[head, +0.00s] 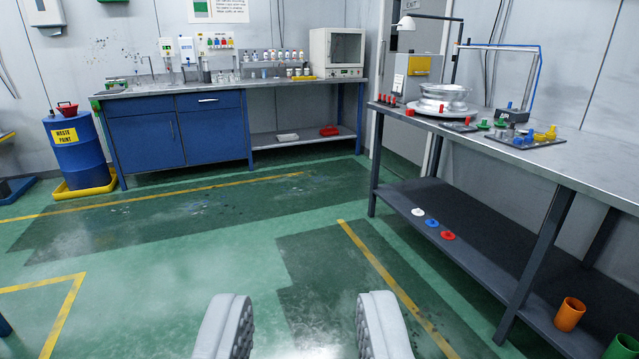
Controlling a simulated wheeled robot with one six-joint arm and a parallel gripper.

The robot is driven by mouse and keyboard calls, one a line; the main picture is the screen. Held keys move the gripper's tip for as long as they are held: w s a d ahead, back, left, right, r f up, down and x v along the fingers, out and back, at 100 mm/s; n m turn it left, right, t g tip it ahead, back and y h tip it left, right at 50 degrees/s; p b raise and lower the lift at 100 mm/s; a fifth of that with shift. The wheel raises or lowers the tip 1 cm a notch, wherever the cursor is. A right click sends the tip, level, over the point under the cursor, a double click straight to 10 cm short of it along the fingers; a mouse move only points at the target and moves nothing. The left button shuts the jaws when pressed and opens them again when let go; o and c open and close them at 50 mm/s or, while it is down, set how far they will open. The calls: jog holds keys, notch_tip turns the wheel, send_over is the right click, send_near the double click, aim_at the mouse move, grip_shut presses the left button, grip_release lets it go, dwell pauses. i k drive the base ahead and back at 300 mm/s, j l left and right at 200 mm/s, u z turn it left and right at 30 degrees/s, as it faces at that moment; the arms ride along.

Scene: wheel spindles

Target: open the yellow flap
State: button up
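A grey box (407,86) with a yellow front panel (420,65) stands at the far end of the right-hand workbench (590,178), near the door. The yellow panel is the only flap-like yellow part I can make out. It looks closed, but it is small and partly behind a lamp post, so I cannot be sure. My gripper (305,312) is open at the bottom of the view, with its two grey fingers wide apart and nothing between them. It is far from the box and over the green floor.
The workbench holds a silver wheel (443,93), a lamp (405,23) and several coloured knobs. Its lower shelf (480,225) holds small discs and an orange cup (569,314). Blue cabinets (180,135) and a blue drum (77,150) stand at the back. The middle floor is clear.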

aim_at(417, 65)
jog(key=i+j, duration=0.15)
jog(key=i, duration=0.65)
jog(key=i+j, duration=0.15)
jog(key=i, duration=0.6)
jog(key=i+l+z, duration=0.15)
jog(key=i+z, duration=0.15)
jog(key=i, duration=0.4)
jog(key=i+z, duration=0.3)
jog(key=i, duration=0.35)
jog(key=i+j+z, duration=0.3)
jog(key=i, duration=0.4)
jog(key=i+l+z, duration=0.1)
jog(key=i+z, duration=0.3)
jog(key=i, duration=0.35)
jog(key=i+j+z, duration=0.15)
jog(key=i+z, duration=0.25)
jog(key=i, duration=0.3)
